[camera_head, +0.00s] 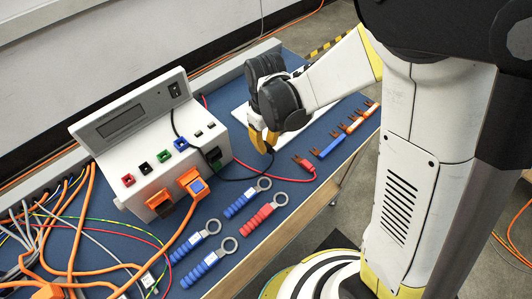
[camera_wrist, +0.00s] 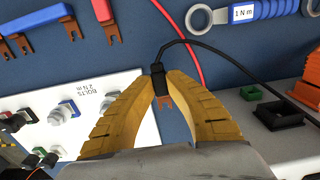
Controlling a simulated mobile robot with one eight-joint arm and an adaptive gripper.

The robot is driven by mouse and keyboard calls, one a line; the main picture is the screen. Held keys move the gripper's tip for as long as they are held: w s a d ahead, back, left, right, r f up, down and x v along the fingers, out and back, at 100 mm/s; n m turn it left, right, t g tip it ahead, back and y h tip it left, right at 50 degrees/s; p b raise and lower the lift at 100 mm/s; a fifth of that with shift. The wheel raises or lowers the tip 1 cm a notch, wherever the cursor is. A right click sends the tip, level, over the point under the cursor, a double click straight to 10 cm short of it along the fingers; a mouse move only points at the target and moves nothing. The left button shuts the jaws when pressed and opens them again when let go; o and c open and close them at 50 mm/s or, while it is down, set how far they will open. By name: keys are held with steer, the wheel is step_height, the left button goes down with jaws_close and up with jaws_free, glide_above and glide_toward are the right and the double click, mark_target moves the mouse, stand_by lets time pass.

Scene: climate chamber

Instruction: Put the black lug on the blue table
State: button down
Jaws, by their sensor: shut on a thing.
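My gripper (camera_head: 264,141) points down over the blue table (camera_head: 318,178), between the instrument box and the white bolt plate. In the wrist view, its yellow fingers (camera_wrist: 161,82) are shut on the black lug (camera_wrist: 158,84). The lug has a black sleeve and a copper-coloured forked tip pointing toward the palm. Its black cable loops away to the right. In the head view the fingers mostly hide the lug. The blue table also shows in the wrist view (camera_wrist: 222,62). I cannot tell how high the lug is above the table.
A white instrument box (camera_head: 150,135) with coloured sockets stands left of the gripper. A white bolt plate (camera_wrist: 65,105) is close by. A red lug (camera_head: 304,166) and several coloured lugs lie to the right. Blue and red torque wrenches (camera_head: 258,219) lie in front. Orange cables crowd the left.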

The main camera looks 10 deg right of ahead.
mark_target(266, 156)
steer(key=shift+f+b, duration=0.9)
steer(key=shift+f, duration=0.95)
steer(key=shift+f, duration=0.2)
steer(key=c, duration=1.8)
jaws_free()
steer(key=shift+r, duration=0.1)
